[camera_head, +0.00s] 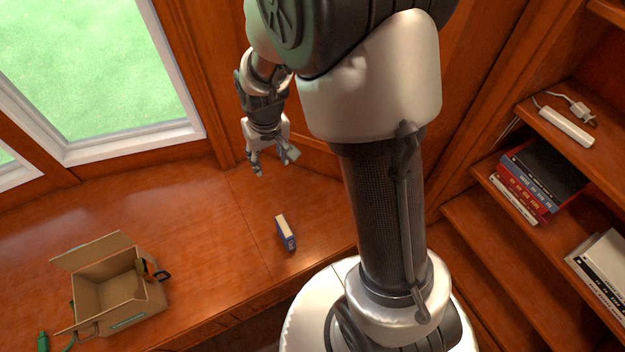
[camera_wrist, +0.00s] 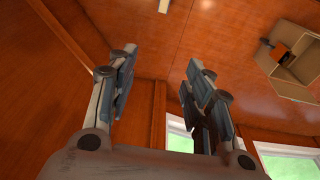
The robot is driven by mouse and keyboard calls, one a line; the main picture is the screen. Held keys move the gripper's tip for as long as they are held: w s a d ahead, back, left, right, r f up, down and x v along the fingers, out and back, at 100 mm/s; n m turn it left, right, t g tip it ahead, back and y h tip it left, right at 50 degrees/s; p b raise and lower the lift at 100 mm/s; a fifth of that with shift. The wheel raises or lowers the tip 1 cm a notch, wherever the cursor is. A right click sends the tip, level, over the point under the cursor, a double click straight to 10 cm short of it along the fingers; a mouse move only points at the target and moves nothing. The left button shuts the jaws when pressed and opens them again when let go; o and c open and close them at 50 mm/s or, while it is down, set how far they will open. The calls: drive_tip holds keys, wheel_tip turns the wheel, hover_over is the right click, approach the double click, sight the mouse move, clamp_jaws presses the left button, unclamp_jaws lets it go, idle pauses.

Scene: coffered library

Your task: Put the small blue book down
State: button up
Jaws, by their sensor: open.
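The small blue book (camera_head: 286,233) stands on the wooden surface in the head view, its pale page edges facing up. My gripper (camera_head: 273,161) is open and empty above and behind the book, clearly apart from it. The wrist view shows my two spread fingers (camera_wrist: 160,68) with nothing between them. A small pale item (camera_wrist: 163,6) at the top edge of that view may be the book, but it is cut off.
An open cardboard box (camera_head: 120,294) stands on the surface at the left, with a green item (camera_head: 43,341) near it. Shelves with books (camera_head: 535,180) and a white power strip (camera_head: 565,126) are at the right. Windows and wood panels border the back. The surface around the book is clear.

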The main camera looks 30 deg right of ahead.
drive_tip(key=s+r+t, duration=0.1)
drive_tip(key=s+r, duration=0.9)
drive_tip(key=r, duration=0.5)
drive_tip(key=s+r+t, duration=0.1)
drive_tip(key=s+r, duration=0.3)
drive_tip(key=s, duration=0.8)
drive_tip(key=shift+r+t, duration=0.15)
drive_tip(key=shift+t, duration=0.15)
drive_tip(key=shift+c, duration=0.2)
